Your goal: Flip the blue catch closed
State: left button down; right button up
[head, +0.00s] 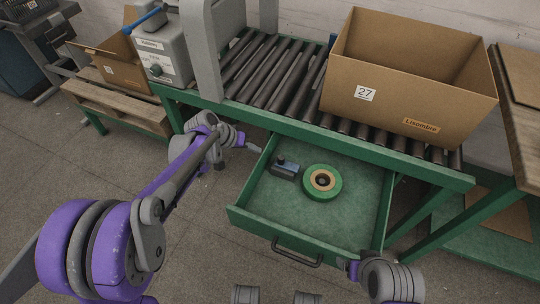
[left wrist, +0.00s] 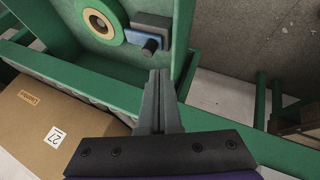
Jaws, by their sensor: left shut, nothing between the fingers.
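A blue lever (head: 144,19) sticks out at a slant on top of a grey machine housing (head: 162,55) at the upper left of the head view; it is the blue part most like a catch, but I cannot tell for sure. My left gripper (head: 256,148) is shut and empty at the left side of the open green drawer (head: 300,226), well below and right of the lever. In the left wrist view its fingers (left wrist: 159,75) are together, near a small blue and black object (left wrist: 146,41) inside the drawer.
The drawer holds a green tape roll (head: 322,182) beside the blue and black object (head: 286,167). Above it, a cardboard box (head: 405,95) marked 27 stands on the roller conveyor (head: 265,75). A grey upright frame (head: 202,50) stands right of the housing.

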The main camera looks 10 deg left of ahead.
pick_arm(q)
jog(key=b, duration=0.3)
send_near(292, 164)
jog(key=w+a+f, duration=0.3)
jog(key=shift+w+a+f, duration=0.15)
jog(key=shift+f, duration=0.15)
jog(key=shift+s+d+p, duration=0.15)
jog(key=shift+s+d, duration=0.1)
jog(key=shift+d, duration=0.6)
jog(key=shift+s+d+p, duration=0.15)
jog(key=shift+s+d, duration=0.1)
jog(key=shift+d, duration=0.55)
jog(key=shift+s+d+p, duration=0.15)
jog(key=shift+s+d, duration=0.1)
jog(key=shift+d, duration=0.6)
jog(key=shift+r, duration=0.15)
